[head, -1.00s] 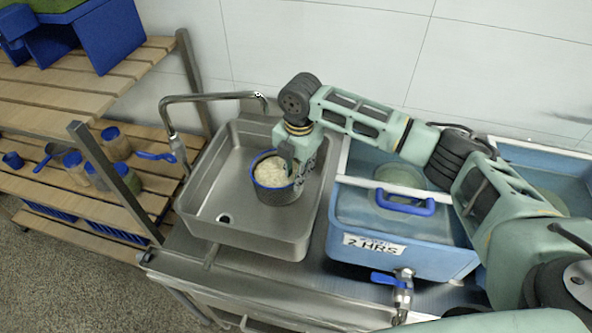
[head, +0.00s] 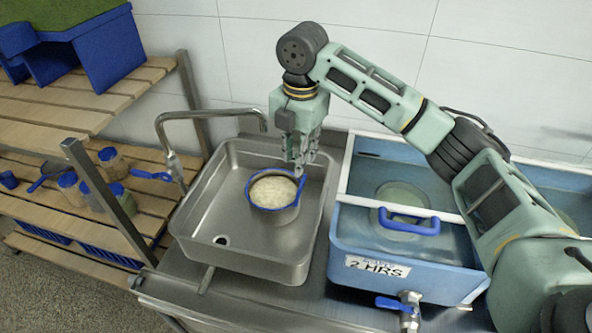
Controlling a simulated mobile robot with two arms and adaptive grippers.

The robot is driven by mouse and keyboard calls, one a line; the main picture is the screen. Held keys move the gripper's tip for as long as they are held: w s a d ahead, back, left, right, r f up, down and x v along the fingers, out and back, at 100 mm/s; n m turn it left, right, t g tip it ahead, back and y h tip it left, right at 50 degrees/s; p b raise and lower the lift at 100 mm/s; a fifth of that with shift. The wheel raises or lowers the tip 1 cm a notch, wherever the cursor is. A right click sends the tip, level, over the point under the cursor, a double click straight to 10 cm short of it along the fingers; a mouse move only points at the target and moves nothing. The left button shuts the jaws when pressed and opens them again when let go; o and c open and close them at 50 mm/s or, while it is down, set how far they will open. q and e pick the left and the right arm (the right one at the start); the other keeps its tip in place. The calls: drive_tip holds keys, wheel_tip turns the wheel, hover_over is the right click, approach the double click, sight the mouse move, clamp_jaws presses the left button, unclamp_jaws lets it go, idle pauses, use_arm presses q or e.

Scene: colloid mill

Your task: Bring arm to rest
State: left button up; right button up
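My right gripper (head: 299,168) points down above the right rim of a metal pot with a blue rim and pale contents (head: 272,193). The pot stands upright in the steel sink (head: 215,212). A blue handle (head: 301,190) shows at the pot's right side, just below the fingertips. The fingers look clear of the pot, and nothing hangs from them. Their spread is hard to see from this angle. My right arm reaches in from the right over the blue tubs. My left gripper is not in view.
A faucet (head: 195,116) arches at the sink's left. A blue tub marked "2 HRS" (head: 455,270) with a blue-handled lid (head: 410,222) stands right of the sink under my arm. Wooden shelves (head: 50,135) with jars and scoops stand left.

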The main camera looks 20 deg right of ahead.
drive_tip(key=shift+r, duration=0.35)
drive_tip(key=shift+r, duration=0.1)
